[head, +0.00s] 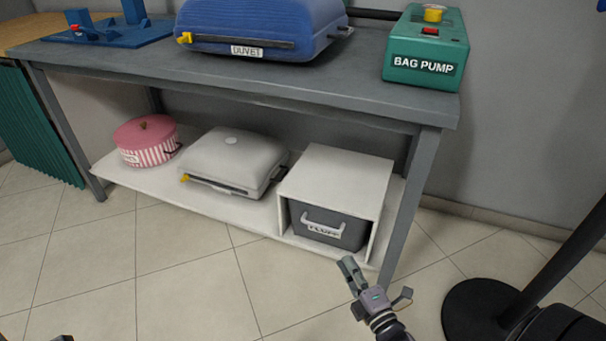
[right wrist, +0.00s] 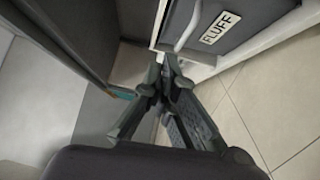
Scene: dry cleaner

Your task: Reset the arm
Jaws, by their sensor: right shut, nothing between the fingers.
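My right gripper (head: 349,265) shows in the head view at lower centre right, in front of the table's front right leg and the lower shelf. It is shut and empty. In the right wrist view my right gripper (right wrist: 168,77) has its fingertips together, close to the grey drawer labelled FLUFF (right wrist: 218,30). I cannot tell whether they touch it. The same drawer (head: 328,228) sits in a white box (head: 345,172) on the lower shelf, with a pale handle. A small dark piece at the bottom left edge of the head view may be my left gripper; its fingers are hidden.
The grey table (head: 300,82) carries a blue duvet bag (head: 262,28), a green bag pump (head: 427,48) and a blue fixture (head: 110,30). Its lower shelf holds a white case (head: 235,158) and a pink striped box (head: 147,140). A black post base (head: 480,308) stands right.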

